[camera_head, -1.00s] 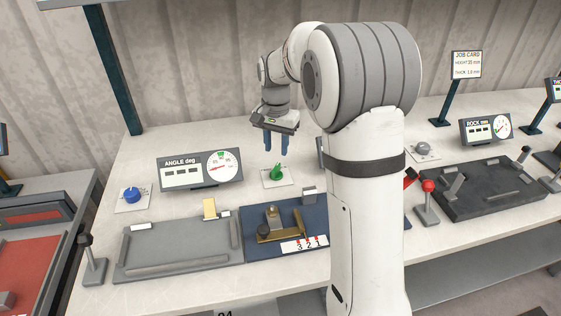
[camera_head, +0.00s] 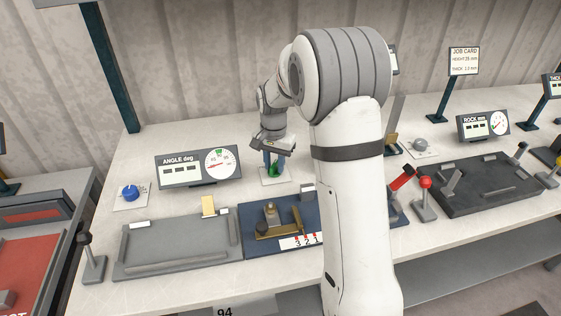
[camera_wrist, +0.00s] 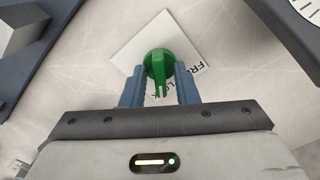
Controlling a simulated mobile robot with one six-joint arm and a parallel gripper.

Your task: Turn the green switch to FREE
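The green switch (camera_head: 273,170) is a round knob with a raised ridge, on a small white plate (camera_head: 264,181) behind the dark blue fixture. In the wrist view the green switch (camera_wrist: 159,64) shows beside black lettering, partly covered; "FR" is readable. My gripper (camera_head: 274,163) is lowered over the switch, pointing down. In the wrist view my gripper (camera_wrist: 160,80) has its two blue fingers apart, one on each side of the knob. Whether they touch the knob cannot be told. Which label the switch points at is not clear.
The angle display (camera_head: 198,168) and blue knob (camera_head: 130,193) stand to the left. The grey tray (camera_head: 180,249) and blue fixture (camera_head: 262,240) lie in front. A red-handled lever (camera_head: 402,178) and red-ball lever (camera_head: 425,196) stand to the right of my arm.

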